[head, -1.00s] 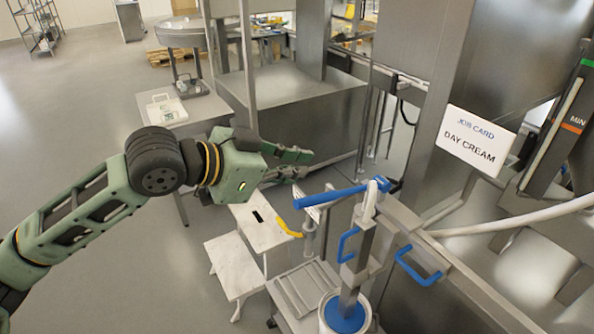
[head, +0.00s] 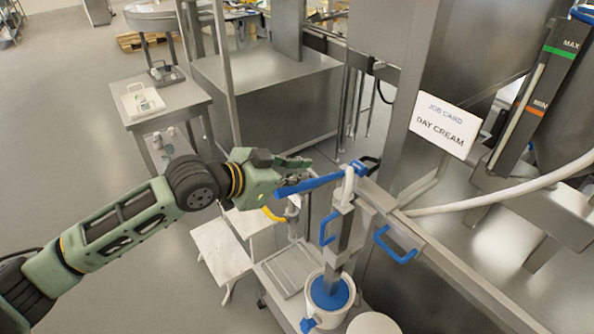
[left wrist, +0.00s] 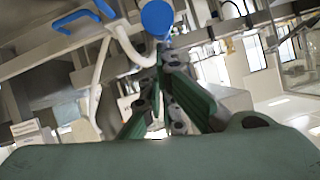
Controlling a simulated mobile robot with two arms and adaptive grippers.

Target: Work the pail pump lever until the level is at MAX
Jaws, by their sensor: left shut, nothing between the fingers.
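The blue pump lever (head: 320,182) slants up to the right from its free end to the pump head. The pump stands in a white pail (head: 312,292) with a blue follower (head: 330,293) inside. My left gripper (head: 306,168) is shut and empty, close by the lever's free end; contact cannot be told. In the left wrist view, the lever's round blue end (left wrist: 157,17) shows just beyond the fingertips (left wrist: 165,50). The level gauge (head: 545,90) at upper right has a green MAX mark (head: 570,50) and an orange MIN mark (head: 535,109); its level is unclear. My right gripper is out of view.
Blue handles (head: 395,245) sit beside the pump column. A pale hose (head: 500,198) runs right from the pump. A white step stool (head: 222,250) stands below my left arm. A job card (head: 445,124) reads DAY CREAM. Floor at left is clear.

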